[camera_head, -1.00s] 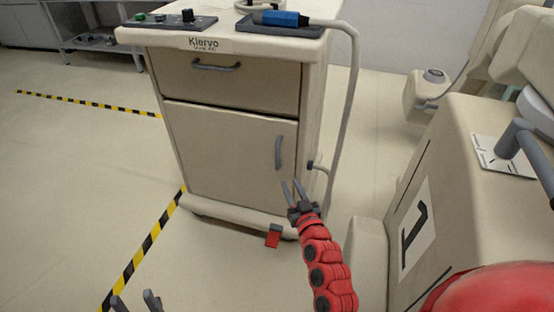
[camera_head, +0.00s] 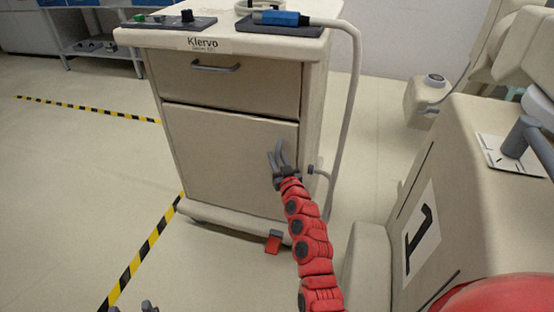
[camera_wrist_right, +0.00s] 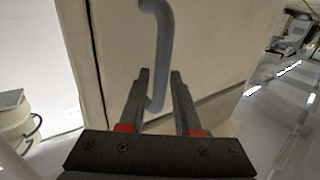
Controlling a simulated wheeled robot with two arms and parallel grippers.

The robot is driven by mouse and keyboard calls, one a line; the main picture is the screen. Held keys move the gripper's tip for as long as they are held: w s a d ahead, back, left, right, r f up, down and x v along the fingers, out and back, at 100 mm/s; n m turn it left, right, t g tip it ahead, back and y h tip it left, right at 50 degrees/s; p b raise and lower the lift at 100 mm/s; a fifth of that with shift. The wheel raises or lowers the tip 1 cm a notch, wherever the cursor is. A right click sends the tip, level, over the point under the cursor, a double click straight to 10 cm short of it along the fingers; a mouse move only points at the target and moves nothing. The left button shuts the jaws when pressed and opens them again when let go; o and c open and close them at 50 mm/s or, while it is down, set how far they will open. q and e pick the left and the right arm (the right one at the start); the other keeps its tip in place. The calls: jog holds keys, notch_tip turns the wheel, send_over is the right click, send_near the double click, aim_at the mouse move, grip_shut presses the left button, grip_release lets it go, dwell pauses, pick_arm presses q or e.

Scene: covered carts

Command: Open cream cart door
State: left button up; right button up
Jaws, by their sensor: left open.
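The cream cart (camera_head: 318,110) stands ahead with its lower door (camera_head: 215,150) closed. The door's grey vertical handle is largely covered by my right gripper in the head view; it shows clearly in the right wrist view (camera_wrist_right: 165,45). My right gripper (camera_head: 277,155) is at the handle, fingers apart. In the right wrist view its fingertips (camera_wrist_right: 160,73) appear either side of the handle's lower part, with gaps visible; I cannot tell whether they touch it. My left gripper (camera_head: 131,308) is at the bottom edge, open and empty, only its fingertips showing.
A closed drawer (camera_head: 230,85) with its own handle is above the door. A red pedal (camera_head: 273,243) sits at the cart's base. A grey hose (camera_head: 352,100) hangs at the cart's right. A beige unit marked 1 (camera_head: 395,250) stands close right. Floor left of the cart is clear.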

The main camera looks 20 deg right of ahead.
grip_shut()
dwell(1.4)
